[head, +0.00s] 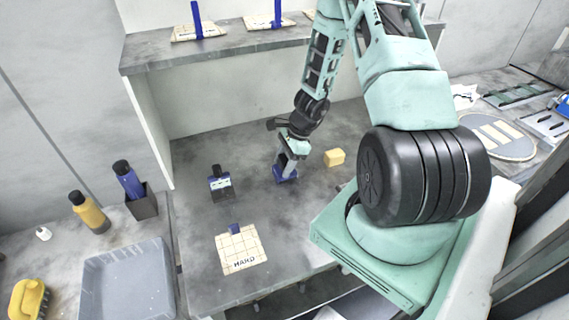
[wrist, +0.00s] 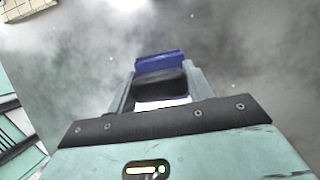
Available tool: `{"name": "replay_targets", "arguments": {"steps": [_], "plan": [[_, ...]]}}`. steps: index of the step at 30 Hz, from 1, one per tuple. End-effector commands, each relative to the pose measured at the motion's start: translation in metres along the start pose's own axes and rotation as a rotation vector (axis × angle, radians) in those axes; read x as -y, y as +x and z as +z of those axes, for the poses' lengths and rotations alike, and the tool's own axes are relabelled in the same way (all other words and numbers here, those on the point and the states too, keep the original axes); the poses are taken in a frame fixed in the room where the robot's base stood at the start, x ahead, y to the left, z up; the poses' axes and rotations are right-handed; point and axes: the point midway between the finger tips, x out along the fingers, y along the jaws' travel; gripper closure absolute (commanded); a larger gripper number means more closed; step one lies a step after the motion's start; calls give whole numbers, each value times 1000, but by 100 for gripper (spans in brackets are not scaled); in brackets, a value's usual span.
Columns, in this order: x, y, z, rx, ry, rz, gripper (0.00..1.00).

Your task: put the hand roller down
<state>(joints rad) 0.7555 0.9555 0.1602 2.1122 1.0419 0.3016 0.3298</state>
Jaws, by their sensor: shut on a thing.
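My gripper (head: 286,160) points down over the middle of the grey worktop and is shut on a blue and black tool, taken as the hand roller (head: 286,175). In the wrist view the hand roller (wrist: 160,64) shows a blue end, a black middle and a white strip between the fingers (wrist: 160,90). It is at or just above the worktop; I cannot tell whether it touches. A cream gridded mat marked HAND (head: 241,258) lies to the front left, with a small blue piece (head: 235,229) at its back edge.
A black and blue device (head: 219,184) stands left of my gripper. A yellow block (head: 335,158) lies to its right. A raised shelf (head: 225,55) with blue posts stands behind. A grey tray (head: 128,285) and bottles (head: 90,212) are at left. Worktop between gripper and mat is clear.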

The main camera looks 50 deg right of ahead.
Motion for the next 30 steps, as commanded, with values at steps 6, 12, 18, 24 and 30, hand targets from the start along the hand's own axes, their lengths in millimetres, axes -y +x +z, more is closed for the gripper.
{"name": "replay_targets", "arguments": {"steps": [6, 12, 18, 24, 30], "plan": [[-6, 11, -6, -8, 5, 14, 32], [-7, 12, -7, -10, 5, 15, 29], [-7, 6, -4, -10, 5, 16, 28], [-5, -20, -2, -12, 2, 9, 27], [-3, -66, 0, -8, 2, 6, 27]]}}
